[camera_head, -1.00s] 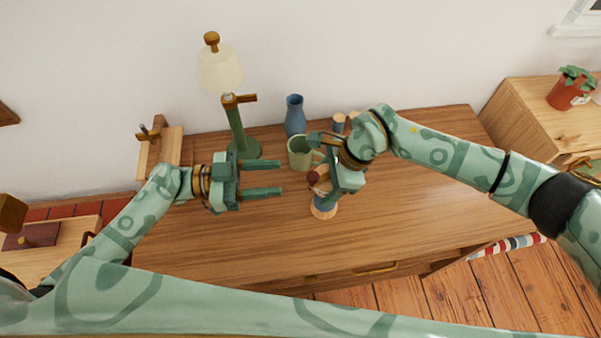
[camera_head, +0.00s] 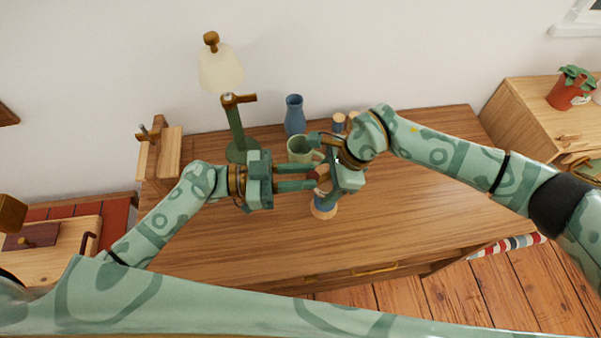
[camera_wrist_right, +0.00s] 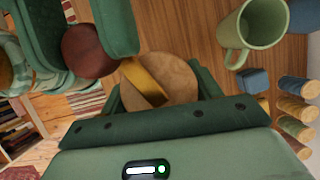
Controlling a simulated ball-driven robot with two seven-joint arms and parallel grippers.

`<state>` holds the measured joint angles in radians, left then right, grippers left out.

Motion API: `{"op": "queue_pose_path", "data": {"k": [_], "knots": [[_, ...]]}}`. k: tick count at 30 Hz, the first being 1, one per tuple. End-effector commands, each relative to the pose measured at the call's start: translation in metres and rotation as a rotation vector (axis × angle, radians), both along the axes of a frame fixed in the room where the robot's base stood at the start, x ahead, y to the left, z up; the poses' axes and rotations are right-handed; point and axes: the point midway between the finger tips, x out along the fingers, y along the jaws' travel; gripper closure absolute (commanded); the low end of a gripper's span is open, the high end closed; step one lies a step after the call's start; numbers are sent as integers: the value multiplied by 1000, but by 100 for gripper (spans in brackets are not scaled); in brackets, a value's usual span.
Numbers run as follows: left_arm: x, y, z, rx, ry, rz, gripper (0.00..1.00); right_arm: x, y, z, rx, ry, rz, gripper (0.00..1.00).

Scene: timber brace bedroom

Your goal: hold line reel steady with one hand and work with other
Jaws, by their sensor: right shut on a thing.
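The line reel (camera_head: 324,208) stands on the desk, with a pale wooden base and blue line partly hidden by my right gripper. My right gripper (camera_head: 328,194) is shut on the reel. In the right wrist view the reel's round wooden top (camera_wrist_right: 178,78) shows between my right fingers, with a brass crank arm (camera_wrist_right: 143,82) across it. A dark red crank knob (camera_wrist_right: 90,50) is at the crank's outer end. My left gripper (camera_head: 308,177) is open, its two fingers on either side of the knob; contact cannot be told.
A green mug (camera_head: 299,150) stands close behind the grippers, with a blue vase (camera_head: 295,115) and several small spools (camera_wrist_right: 296,108) near it. A lamp (camera_head: 237,130) stands behind my left gripper. The desk (camera_head: 420,215) is clear at the right and front.

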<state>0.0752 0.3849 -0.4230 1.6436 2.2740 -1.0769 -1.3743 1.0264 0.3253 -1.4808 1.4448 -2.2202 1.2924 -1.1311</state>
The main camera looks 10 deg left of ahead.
Motion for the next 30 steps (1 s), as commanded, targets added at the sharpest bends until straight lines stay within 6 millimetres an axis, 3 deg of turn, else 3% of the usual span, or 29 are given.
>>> {"op": "queue_pose_path", "data": {"k": [8, 30], "knots": [[-4, -4, 0, -4, 2, 59, 100, 0, 0, 0, 1, 0, 0, 68], [-23, -25, 1, -3, 0, 500, 100, -1, 1, 1, 2, 0, 2, 68]]}}
